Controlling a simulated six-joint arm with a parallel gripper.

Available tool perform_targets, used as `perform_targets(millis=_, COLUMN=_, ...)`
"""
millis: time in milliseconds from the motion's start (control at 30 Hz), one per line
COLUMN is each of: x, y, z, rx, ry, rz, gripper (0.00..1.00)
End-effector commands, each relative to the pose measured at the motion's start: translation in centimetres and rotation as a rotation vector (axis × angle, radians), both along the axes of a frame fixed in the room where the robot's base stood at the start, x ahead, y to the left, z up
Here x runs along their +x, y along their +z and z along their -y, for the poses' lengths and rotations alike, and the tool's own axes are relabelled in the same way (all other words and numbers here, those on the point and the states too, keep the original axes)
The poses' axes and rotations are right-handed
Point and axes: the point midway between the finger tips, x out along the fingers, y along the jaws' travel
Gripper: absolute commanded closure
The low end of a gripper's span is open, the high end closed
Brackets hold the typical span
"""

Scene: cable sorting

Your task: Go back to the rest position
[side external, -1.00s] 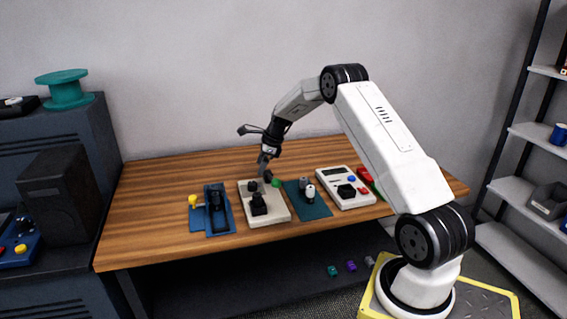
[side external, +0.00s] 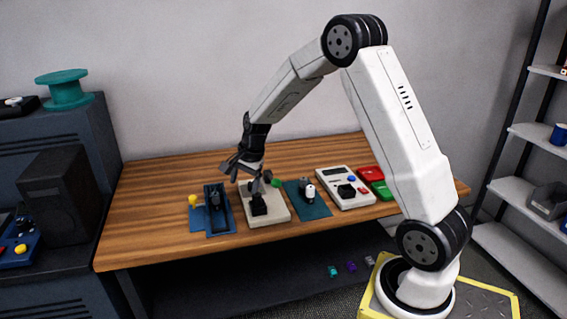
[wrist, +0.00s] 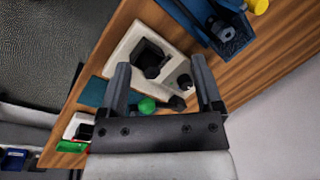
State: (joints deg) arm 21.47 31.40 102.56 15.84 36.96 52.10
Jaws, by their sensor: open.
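My gripper (side external: 262,180) hangs over the white device (side external: 276,212) on the wooden table, pointing down. In the wrist view my gripper (wrist: 160,75) shows two dark fingers wide apart, with nothing held between them. Below and between the fingers are the white device's (wrist: 128,47) raised black block and a small dark round part. A green ball-like knob (wrist: 147,105) lies close to the left finger in the picture; it also shows in the side view (side external: 276,183). The gripper partly hides the device in the side view.
A blue fixture (side external: 219,222) with a yellow knob (side external: 194,200) is left of the white device. To its right are a teal mat (side external: 314,209), a white panel with buttons (side external: 335,176) and red and green pieces (side external: 371,175). The back of the wooden table (side external: 165,172) is clear.

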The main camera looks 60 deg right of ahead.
Motion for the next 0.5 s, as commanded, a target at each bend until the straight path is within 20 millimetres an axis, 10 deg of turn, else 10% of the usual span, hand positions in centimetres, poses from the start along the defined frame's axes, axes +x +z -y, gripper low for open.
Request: perform_targets(millis=500, x=-10.8, y=1.4, z=-11.3, rx=-0.274, ry=0.921, rz=0.041, gripper=0.17)
